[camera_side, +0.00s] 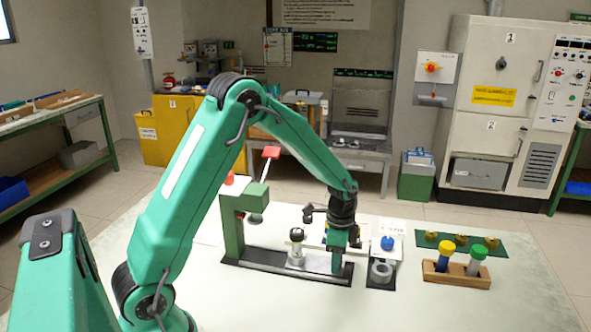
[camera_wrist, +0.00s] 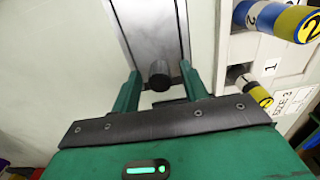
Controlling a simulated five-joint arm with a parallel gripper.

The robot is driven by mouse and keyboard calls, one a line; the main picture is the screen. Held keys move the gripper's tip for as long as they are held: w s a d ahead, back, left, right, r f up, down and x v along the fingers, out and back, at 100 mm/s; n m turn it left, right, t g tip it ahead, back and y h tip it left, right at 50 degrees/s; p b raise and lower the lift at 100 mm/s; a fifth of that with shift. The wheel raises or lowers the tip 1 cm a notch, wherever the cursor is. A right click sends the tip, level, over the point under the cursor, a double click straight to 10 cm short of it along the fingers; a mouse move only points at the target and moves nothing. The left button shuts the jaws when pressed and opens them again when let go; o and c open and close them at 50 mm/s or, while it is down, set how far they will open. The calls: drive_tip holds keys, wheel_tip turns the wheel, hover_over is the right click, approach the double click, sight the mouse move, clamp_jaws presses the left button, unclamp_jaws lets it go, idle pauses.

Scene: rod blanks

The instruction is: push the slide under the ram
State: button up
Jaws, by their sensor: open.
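In the side view, the green press frame (camera_side: 232,225) stands at the left end of a dark rail base (camera_side: 280,268), with the ram (camera_side: 255,218) under its head. A pale slide block (camera_side: 296,259) sits on the rail to the right of the ram, with a dark-topped cylinder upright on it. My gripper (camera_side: 341,262) is low at the rail's right end, apart from the block. In the wrist view, my gripper (camera_wrist: 160,73) is open, with a finger on each side of a dark round knob (camera_wrist: 158,75) near the end of a grey metal strip (camera_wrist: 148,30). I cannot tell whether the fingers touch the knob.
A red-tipped lever (camera_side: 270,152) rises above the press. A stand with a blue-topped piece (camera_side: 387,243) and a wooden rack (camera_side: 455,274) with two rods are to the right. Banded rods (camera_wrist: 280,19) lie beside my gripper.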

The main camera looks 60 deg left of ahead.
sight(308, 263)
clamp_jaws()
drive_tip(key=shift+s+a, duration=2.65)
drive_tip(key=shift+a, duration=0.1)
unclamp_jaws()
